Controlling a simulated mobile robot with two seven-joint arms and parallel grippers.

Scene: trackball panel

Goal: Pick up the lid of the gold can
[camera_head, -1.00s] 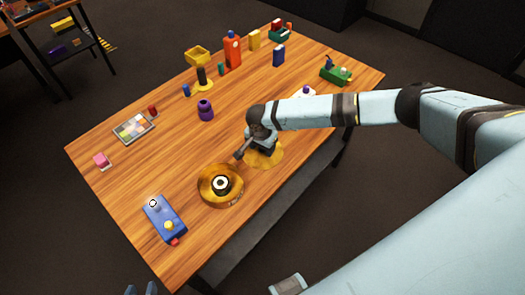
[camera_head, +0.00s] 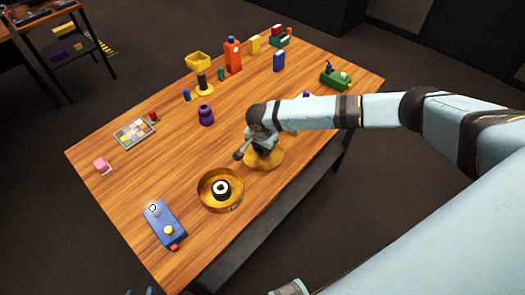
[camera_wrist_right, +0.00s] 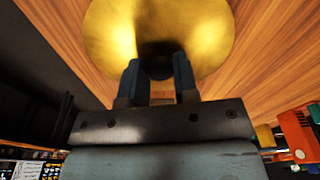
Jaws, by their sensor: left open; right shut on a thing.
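The gold can (camera_head: 203,203) stands open on the wooden table, with a round black-and-white thing (camera_head: 221,188) inside it. Its gold lid (camera_head: 271,161) is a round disc to the right of the can, apart from it, partly hidden by my right gripper (camera_head: 262,148). In the right wrist view the lid (camera_wrist_right: 205,30) fills the top, and my right gripper (camera_wrist_right: 157,75) is shut on its dark knob. I cannot tell whether the lid touches the table. Only the fingertips of my left gripper (camera_head: 138,292) show at the bottom edge; it is open and away from the lid.
A blue device (camera_head: 160,220) lies left of the can. A purple figure (camera_head: 206,116) stands behind it.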

